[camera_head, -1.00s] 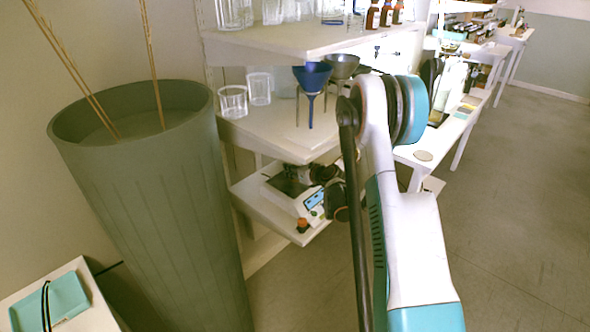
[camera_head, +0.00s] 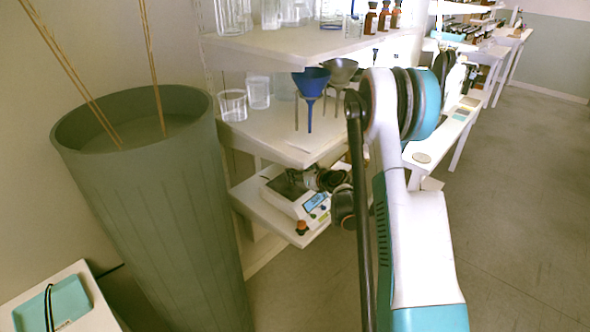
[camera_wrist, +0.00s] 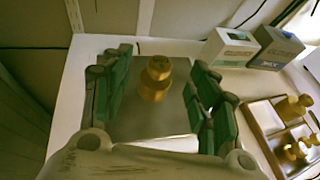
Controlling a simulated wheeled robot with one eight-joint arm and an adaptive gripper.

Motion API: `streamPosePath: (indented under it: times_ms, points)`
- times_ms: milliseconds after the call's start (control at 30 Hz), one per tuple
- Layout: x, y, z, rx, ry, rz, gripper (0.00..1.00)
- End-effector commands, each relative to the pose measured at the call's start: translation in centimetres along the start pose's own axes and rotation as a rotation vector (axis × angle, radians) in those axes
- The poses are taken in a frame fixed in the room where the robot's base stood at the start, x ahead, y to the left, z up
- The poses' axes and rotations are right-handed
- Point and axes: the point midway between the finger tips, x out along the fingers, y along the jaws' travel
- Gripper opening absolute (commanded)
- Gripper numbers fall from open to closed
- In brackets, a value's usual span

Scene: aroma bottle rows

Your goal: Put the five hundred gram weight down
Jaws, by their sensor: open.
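In the wrist view a brass weight (camera_wrist: 155,80) with a knob on top stands upright on a dark plate (camera_wrist: 130,122). I cannot read any marking on it. My gripper (camera_wrist: 152,92) is open, with its green finger pads to the left and right of the weight and clear gaps on both sides. In the head view the balance (camera_head: 305,203) with its small display sits on the low shelf. There my arm's end reaches in over the balance, and the weight and fingertips cannot be made out.
A wooden tray (camera_wrist: 252,117) with several brass weights lies to the right in the wrist view. Small boxes (camera_wrist: 230,46) stand behind it. In the head view a blue funnel (camera_head: 310,85) and glassware fill the shelf (camera_head: 290,142) above.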

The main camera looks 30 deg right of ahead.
Motion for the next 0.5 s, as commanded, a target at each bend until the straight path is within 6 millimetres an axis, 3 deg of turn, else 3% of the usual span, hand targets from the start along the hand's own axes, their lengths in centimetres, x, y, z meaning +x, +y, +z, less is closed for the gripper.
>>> streamPosePath:
  times_ms: [200, 500]
  points:
    - [-2.8, 0.0, 0.1, 0.001, 0.0, -0.001, 0.55]
    - [-3.4, 0.0, 0.0, 0.0, 0.0, 0.0, 0.55]
